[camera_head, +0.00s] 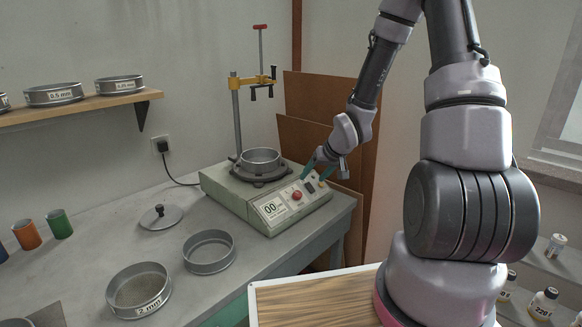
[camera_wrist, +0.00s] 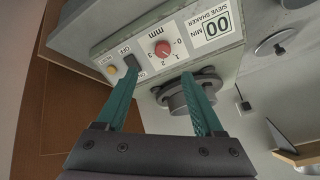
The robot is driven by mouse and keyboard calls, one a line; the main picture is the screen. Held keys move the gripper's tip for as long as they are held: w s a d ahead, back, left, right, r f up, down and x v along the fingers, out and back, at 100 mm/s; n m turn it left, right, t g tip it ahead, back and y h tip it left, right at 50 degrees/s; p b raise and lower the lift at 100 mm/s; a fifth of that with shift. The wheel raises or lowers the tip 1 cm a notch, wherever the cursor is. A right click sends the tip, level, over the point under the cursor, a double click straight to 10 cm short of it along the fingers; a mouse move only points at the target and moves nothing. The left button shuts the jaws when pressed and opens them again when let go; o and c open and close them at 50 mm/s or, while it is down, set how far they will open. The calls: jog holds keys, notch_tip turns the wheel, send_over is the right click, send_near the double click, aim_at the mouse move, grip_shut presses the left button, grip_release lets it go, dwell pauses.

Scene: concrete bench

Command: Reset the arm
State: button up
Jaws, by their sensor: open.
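My arm reaches from the right over the bench. My gripper (camera_head: 315,174) has green fingers and is at the right part of the control panel of the sieve shaker (camera_head: 230,197). In the wrist view my gripper (camera_wrist: 158,100) is open and nothing shows between its fingers. The panel has a red knob (camera_wrist: 162,49), a dark ON/OFF switch (camera_wrist: 131,63) and a yellow button (camera_wrist: 111,70). The left finger overlaps the switch area in that view; I cannot tell whether it touches. A metal sieve (camera_head: 260,160) sits on the shaker below the yellow clamp (camera_head: 252,81).
On the grey bench (camera_head: 225,285) lie a lid (camera_head: 160,217), an empty sieve ring (camera_head: 209,252) and a 2 mm sieve (camera_head: 138,289). Coloured cups (camera_head: 59,224) stand at the left. A shelf (camera_head: 80,108) holds more sieves. Bottles (camera_head: 542,303) stand at the right.

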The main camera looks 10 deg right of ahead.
jog(key=s+d+r+m+h, duration=0.1)
jog(key=s+d+r+h, duration=0.15)
jog(key=r, duration=0.65)
jog(key=s+d+r+m+h, duration=0.15)
jog(key=s+r, duration=0.25)
jog(key=r, duration=0.6)
jog(key=s+a+r+m+y, duration=0.1)
jog(key=s+r+m+y, duration=0.1)
jog(key=s+r, duration=1.1)
jog(key=s+y, duration=0.1)
jog(key=s, duration=0.3)
jog(key=shift+s+a+r+t, duration=0.25)
jog(key=shift+a+t, duration=0.05)
jog(key=shift+a, duration=0.1)
